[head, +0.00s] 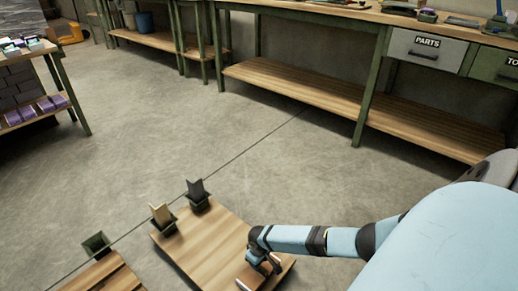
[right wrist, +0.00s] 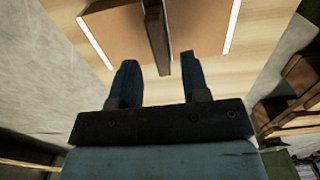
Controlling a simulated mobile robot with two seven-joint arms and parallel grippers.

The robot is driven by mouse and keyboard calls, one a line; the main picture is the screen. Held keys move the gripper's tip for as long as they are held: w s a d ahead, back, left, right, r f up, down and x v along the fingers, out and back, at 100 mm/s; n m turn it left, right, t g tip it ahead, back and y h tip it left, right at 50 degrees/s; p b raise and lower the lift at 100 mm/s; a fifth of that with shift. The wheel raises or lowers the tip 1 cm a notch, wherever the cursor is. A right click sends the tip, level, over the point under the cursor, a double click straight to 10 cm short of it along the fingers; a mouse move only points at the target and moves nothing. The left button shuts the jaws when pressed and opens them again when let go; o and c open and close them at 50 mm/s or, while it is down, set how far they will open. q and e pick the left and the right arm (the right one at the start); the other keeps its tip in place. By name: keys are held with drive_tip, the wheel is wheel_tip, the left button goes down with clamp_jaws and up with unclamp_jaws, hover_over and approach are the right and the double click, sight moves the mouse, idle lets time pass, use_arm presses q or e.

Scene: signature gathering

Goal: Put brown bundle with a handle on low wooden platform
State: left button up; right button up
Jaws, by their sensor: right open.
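The brown bundle (right wrist: 205,25) is a flat brown block with white strips along its sides and a dark upright handle (right wrist: 157,35). It lies on the pale wood surface of the low wooden platform (right wrist: 262,50). In the head view the bundle (head: 246,284) shows at the near right end of the platform (head: 195,248), partly hidden by my right gripper (head: 262,268). In the right wrist view my right gripper (right wrist: 158,66) is open, with its two fingers apart on either side of the handle's near end. My left gripper is out of view.
Green sockets holding a tan board (head: 160,214) and a dark board (head: 197,190) stand at the platform's far edge. Another wooden platform (head: 105,276) with a green socket (head: 96,243) is at lower left. Workbenches with a lower shelf (head: 290,82) stand behind. Concrete floor between is clear.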

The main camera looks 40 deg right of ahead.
use_arm(q)
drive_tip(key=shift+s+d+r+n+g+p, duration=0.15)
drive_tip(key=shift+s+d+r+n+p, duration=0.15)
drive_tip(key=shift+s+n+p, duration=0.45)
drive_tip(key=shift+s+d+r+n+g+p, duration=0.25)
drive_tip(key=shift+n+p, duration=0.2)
drive_tip(key=shift+p, duration=0.55)
use_arm(e)
wheel_tip(320, 180, up, 8)
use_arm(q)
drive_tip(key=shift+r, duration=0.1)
